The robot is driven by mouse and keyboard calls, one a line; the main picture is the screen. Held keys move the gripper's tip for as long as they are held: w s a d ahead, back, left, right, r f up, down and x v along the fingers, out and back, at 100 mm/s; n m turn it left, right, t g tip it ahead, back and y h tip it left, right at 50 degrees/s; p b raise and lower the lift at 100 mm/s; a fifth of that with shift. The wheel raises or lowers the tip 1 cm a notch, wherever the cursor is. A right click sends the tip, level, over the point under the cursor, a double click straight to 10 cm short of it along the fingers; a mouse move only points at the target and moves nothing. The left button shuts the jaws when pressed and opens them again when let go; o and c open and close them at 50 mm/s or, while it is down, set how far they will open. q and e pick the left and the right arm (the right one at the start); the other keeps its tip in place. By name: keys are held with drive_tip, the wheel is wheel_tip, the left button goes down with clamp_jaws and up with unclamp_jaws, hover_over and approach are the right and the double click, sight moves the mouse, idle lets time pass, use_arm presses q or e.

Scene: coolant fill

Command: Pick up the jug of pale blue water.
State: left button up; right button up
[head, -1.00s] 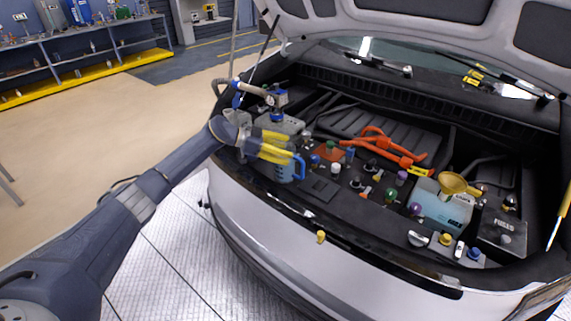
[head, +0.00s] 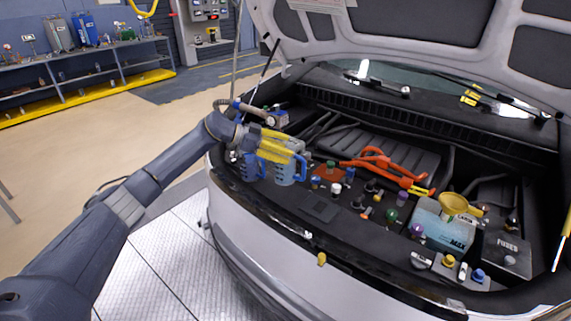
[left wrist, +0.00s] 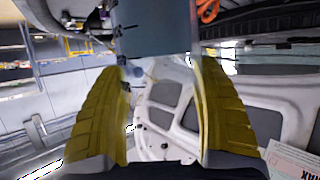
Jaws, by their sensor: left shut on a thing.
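My left gripper (head: 278,146) has yellow fingers and reaches in over the front left corner of the car's engine bay. It is shut on a jug (head: 286,172) with a pale blue body and a blue handle on its right side. In the left wrist view, the gripper (left wrist: 160,62) has a flat blue-grey surface of the jug (left wrist: 155,35) between its fingertips. A second blue-handled jug (head: 252,168) shows just left of the held one, partly covered by the gripper. The held jug's top is hidden by the fingers. My right gripper is not in view.
The open hood (head: 390,25) hangs above the bay. Orange cables (head: 382,162), several coloured caps and a coolant tank (head: 438,224) with a yellow funnel (head: 455,203) lie to the right.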

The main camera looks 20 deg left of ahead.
use_arm(q)
wheel_tip(320, 180, up, 12)
drive_tip(key=shift+f, duration=0.2)
idle(0.9)
wheel_tip(320, 180, up, 3)
drive_tip(key=s+d+n+t, duration=0.1)
drive_tip(key=s+d, duration=0.1)
drive_tip(key=d, duration=0.1)
drive_tip(key=s+a+f+n+t+y, duration=0.1)
drive_tip(key=s+f, duration=2)
drive_tip(key=s, duration=0.2)
drive_tip(key=shift+s+f+n+t+y, duration=0.25)
drive_tip(key=shift+n+t+y, duration=0.05)
drive_tip(key=shift+a, duration=0.1)
